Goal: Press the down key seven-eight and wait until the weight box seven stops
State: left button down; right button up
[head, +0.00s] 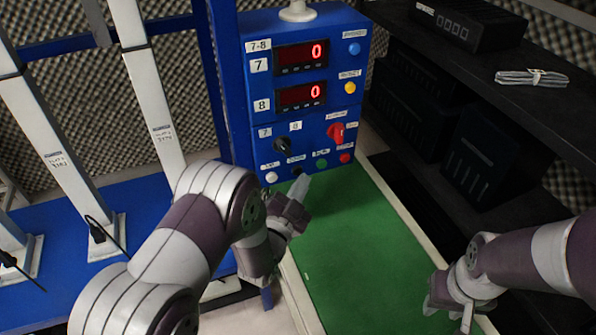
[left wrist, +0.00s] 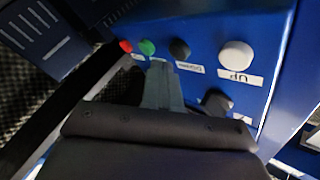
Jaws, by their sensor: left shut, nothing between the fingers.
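The blue control panel (head: 262,120) carries two red displays, marked 7 (head: 300,56) and 8 (head: 301,95), both reading 0. Its bottom row has a white key (head: 271,177), a black key, a green key (head: 321,163) and a red key (head: 345,158). In the left wrist view the black key (left wrist: 180,49) has a label reading DOWN and the white key (left wrist: 236,55) one reading UP. My left gripper (head: 301,180) is shut and empty, its tips (left wrist: 158,64) close to the panel near the black and green keys; contact cannot be told. My right gripper (head: 463,314) hangs at lower right. I cannot make out weight box seven.
A black selector knob (head: 283,145) and a red switch (head: 336,132) sit above the keys. A green surface (head: 350,235) lies below the panel. White posts (head: 150,95) stand at left on a blue base. Dark shelves (head: 480,60) are at right.

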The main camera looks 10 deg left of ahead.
pick_arm(q)
jog(key=shift+w+a, duration=0.25)
jog(key=shift+w, duration=0.05)
